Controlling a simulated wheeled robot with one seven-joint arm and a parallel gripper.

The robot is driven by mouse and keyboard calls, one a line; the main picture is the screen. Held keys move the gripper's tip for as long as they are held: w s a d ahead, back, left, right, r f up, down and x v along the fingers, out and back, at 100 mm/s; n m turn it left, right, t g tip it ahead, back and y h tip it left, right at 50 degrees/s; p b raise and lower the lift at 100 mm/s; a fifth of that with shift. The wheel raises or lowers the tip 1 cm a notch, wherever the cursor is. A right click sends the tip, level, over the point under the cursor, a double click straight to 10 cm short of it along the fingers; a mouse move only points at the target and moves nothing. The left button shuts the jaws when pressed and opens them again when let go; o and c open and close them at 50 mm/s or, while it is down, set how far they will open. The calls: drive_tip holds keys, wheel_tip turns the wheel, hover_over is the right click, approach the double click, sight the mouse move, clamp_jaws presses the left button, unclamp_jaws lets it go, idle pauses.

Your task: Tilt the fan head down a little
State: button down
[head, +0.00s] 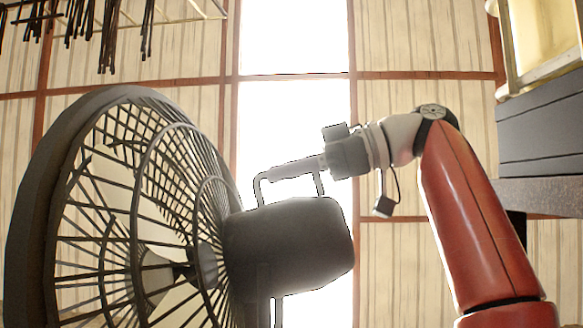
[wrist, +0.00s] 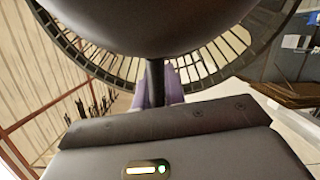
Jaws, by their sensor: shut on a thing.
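The fan head has a round dark cage (head: 75,200) facing left and a dark motor housing (head: 290,245) behind it. A thin handle (head: 258,190) stands on top of the housing. My gripper (head: 290,169) reaches in from the right and is shut on the handle's top bar, just above the housing. In the wrist view, the handle (wrist: 155,78) runs between my two purplish fingers, with the motor housing (wrist: 150,22) and cage rim (wrist: 75,55) beyond. The exact finger contact is partly hidden.
A rack (head: 180,12) with dark hanging rods is at the upper left. A dark shelf or box (head: 540,130) stands at the right, behind my red arm. A bright window (head: 295,110) and panelled wall form the background. Space above the handle is clear.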

drive_tip(key=shift+f, duration=0.2)
drive_tip(key=c, duration=1.5)
unclamp_jaws()
drive_tip(key=shift+a+r, duration=0.1)
drive_tip(key=shift+s+b, duration=0.15)
drive_tip(key=shift+b, duration=0.15)
